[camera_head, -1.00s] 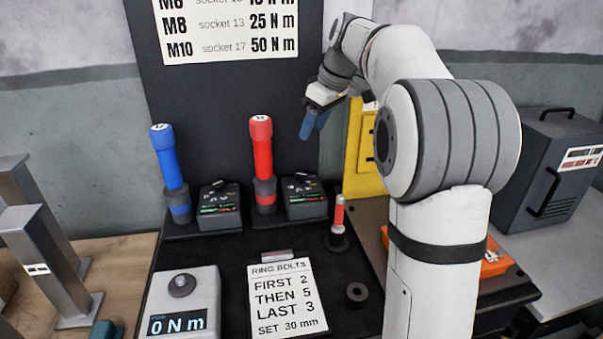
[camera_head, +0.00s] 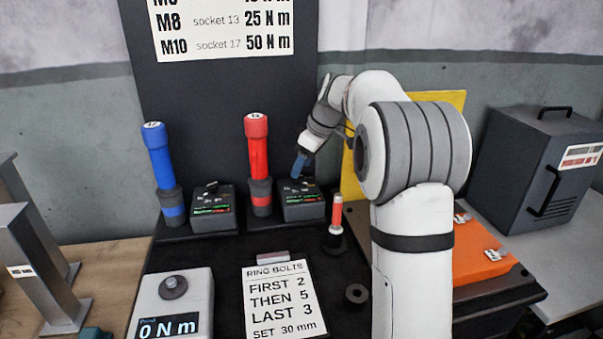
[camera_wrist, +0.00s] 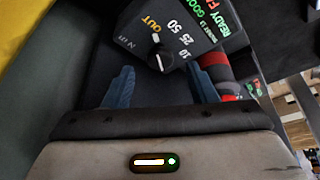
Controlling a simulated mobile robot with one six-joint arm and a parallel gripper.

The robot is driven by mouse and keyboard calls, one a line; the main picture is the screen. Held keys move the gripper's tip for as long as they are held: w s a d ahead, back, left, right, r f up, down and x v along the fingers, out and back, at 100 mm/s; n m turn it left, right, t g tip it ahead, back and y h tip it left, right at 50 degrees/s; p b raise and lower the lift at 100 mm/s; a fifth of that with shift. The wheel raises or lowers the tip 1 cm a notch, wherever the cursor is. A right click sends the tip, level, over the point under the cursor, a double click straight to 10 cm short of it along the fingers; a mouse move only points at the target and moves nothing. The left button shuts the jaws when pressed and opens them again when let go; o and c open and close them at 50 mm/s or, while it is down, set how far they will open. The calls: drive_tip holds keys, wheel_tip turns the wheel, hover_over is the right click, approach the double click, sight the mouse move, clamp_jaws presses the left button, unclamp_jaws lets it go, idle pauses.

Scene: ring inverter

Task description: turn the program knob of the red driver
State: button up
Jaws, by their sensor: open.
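The red driver (camera_head: 258,150) stands upright in its holder, left of a dark control box (camera_head: 303,208) with a lit green and red display. In the wrist view, the box's face (camera_wrist: 205,28) carries a black program knob (camera_wrist: 163,62) with marks 10, 25, 50 and OUT around it. In the wrist view, the knob lies between and slightly beyond the two fingertips (camera_wrist: 160,78), apparently untouched. In the head view, the fingers largely hide the knob.
A blue driver (camera_head: 160,155) and its similar box (camera_head: 211,210) stand to the left. A small red-handled tool (camera_head: 336,218) stands in front right. A torque display unit (camera_head: 172,308) and a ring bolts card (camera_head: 280,300) lie in front. A yellow panel (camera_head: 440,98) is behind my arm.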

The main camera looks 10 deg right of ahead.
sight(298, 179)
drive_tip(key=shift+x, duration=1.3)
drive_tip(key=shift+c, duration=0.3)
drive_tip(key=c, duration=0.9)
